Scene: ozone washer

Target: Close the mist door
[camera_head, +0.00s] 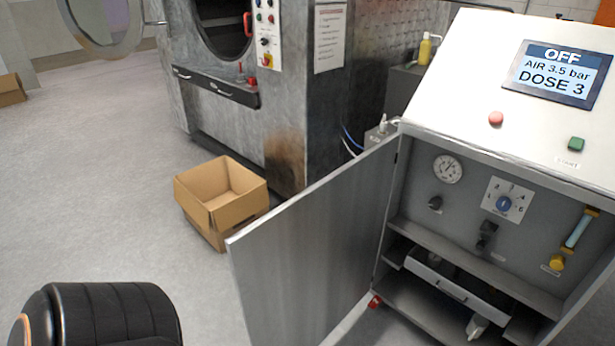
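The mist door (310,255) is a grey metal panel. It stands wide open, swung out to the left from the left edge of the mist cabinet (480,120). The open cabinet shows a gauge (447,169), a blue dial (503,204), a yellow-ended tube (575,238) and a drawer (460,288). The sloped top has a screen (557,74) reading OFF, AIR 3.5 bar, DOSE 3, with a red button (496,118) and a green button (576,144). A black rounded part, probably mine, shows at the lower left. Neither gripper is in view.
An open cardboard box (222,199) sits on the floor left of the door, near its outer edge. A large washer (240,90) with its round door (100,22) open stands behind.

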